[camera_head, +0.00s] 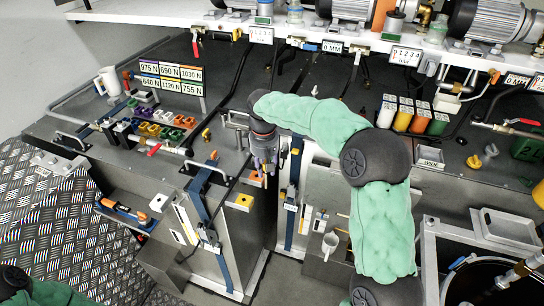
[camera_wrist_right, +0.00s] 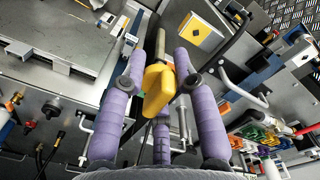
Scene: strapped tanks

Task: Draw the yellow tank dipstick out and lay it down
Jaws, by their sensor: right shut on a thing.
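My right gripper (camera_head: 264,168) is shut on the yellow handle of the dipstick (camera_wrist_right: 158,88). Its purple fingers (camera_wrist_right: 158,75) stand on both sides of the handle in the right wrist view. A grey shaft or tube (camera_wrist_right: 160,44) runs on from the handle; I cannot tell whether the dipstick's lower end is inside the tank. The strapped metal tank (camera_head: 228,232) with a yellow label (camera_head: 244,201) stands just below the gripper in the head view. The label also shows in the right wrist view (camera_wrist_right: 199,33), beside the shaft. My left gripper is out of view.
A blue strap (camera_head: 208,218) crosses the tank. Coloured fittings (camera_head: 160,130) and a white mug (camera_head: 107,83) are on the bench at left. Number plates (camera_head: 171,77) stand behind them. Bare bench (camera_head: 225,95) shows behind the gripper.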

